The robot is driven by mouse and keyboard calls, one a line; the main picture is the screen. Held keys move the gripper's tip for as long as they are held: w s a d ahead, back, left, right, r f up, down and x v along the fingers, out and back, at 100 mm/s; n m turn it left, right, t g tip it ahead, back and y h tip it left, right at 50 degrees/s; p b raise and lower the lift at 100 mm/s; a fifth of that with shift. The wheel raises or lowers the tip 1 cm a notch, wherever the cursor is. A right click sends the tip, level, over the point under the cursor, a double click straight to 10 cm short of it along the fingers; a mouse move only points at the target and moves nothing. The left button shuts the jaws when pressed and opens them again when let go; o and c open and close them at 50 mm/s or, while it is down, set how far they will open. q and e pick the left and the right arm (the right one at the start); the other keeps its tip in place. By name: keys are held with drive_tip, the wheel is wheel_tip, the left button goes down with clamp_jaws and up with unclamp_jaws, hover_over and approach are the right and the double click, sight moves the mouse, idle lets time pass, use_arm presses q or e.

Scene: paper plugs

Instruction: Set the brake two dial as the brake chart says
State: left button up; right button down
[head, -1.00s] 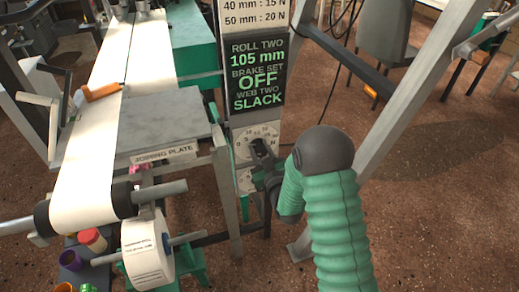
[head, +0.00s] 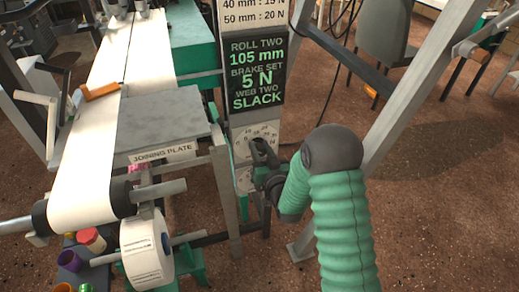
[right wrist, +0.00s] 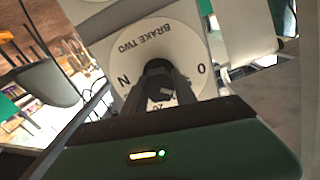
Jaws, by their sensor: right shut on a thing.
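The brake two dial (head: 243,134) is a white round face with numbers on the post, and it also shows in the right wrist view (right wrist: 150,42) with "BRAKE TWO" on it. My right gripper (head: 262,152) is shut on the dial's dark knob, with its fingers over the middle of the face (right wrist: 160,82). The display (head: 257,75) above reads roll two 105 mm, brake set 5 N, web two slack. The brake chart (head: 254,12) shows only its lower lines, 40 mm : 15 N and 50 mm : 20 N. Its upper part is out of view. My left gripper is not in view.
The joining plate (head: 165,113) and a white paper web (head: 85,180) stand to the left. A paper roll (head: 146,248) sits low in front. A grey slanted frame bar (head: 405,105) rises right of my right arm.

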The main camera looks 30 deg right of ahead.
drive_tip(key=m, duration=0.4)
drive_tip(key=shift+d+f+m, duration=0.1)
drive_tip(key=shift+f+m, duration=0.1)
drive_tip(key=shift+m, duration=0.1)
idle(0.3)
drive_tip(key=shift+s, duration=0.1)
drive_tip(key=c, duration=1)
unclamp_jaws()
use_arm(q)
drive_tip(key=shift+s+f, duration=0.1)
